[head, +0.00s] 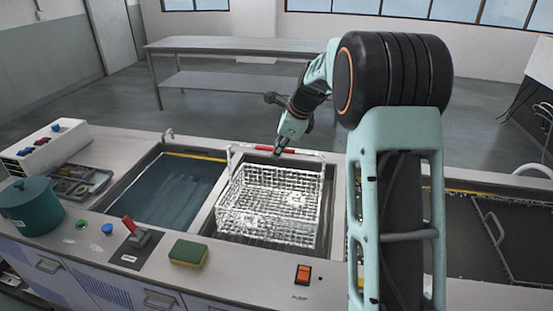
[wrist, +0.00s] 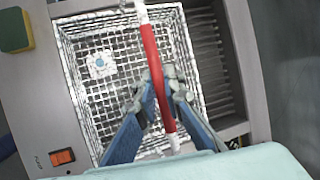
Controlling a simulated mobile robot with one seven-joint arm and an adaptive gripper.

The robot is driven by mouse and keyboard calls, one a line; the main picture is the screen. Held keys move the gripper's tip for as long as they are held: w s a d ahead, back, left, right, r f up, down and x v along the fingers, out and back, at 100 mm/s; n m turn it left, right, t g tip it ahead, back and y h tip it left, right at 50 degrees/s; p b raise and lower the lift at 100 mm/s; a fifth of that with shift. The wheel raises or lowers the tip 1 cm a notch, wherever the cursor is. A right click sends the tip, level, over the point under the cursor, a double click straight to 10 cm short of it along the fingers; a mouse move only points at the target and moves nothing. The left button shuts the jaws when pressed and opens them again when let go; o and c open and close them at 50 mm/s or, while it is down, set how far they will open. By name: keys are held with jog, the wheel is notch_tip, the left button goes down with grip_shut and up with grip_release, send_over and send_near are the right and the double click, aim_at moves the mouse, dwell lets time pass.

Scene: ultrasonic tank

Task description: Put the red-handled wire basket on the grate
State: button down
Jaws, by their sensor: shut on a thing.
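The white wire basket (head: 268,200) is at the middle bay of the counter, with its tall handle upright. My gripper (head: 280,150) is shut on the red grip of the handle (wrist: 149,55), above the basket. In the wrist view both fingers (wrist: 163,88) straddle the red bar. The basket (wrist: 75,90) holds a small pale round part with a blue centre (wrist: 100,64). The grate's parallel bars (wrist: 215,60) show beside the basket in the wrist view. The basket hides most of the bay floor. I cannot tell if its bottom touches the grate.
A tank of dark liquid (head: 170,188) is left of the basket, and a dark bay (head: 465,235) is at the right. A sponge (head: 188,253), a red lever (head: 130,224), a pump switch (head: 303,273) and a teal pot (head: 32,205) are on the counter.

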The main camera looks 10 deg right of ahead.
jog(key=shift+w+f, duration=0.2)
jog(key=shift+f, duration=0.75)
jog(key=shift+w+f, duration=0.2)
jog(key=shift+f, duration=0.75)
jog(key=c, duration=2.4)
grip_release()
jog(key=shift+s+f, duration=0.1)
jog(key=shift+f, duration=0.05)
jog(key=o, duration=0.4)
jog(key=shift+c, duration=0.2)
jog(key=v, duration=1.2)
jog(key=shift+d, duration=0.1)
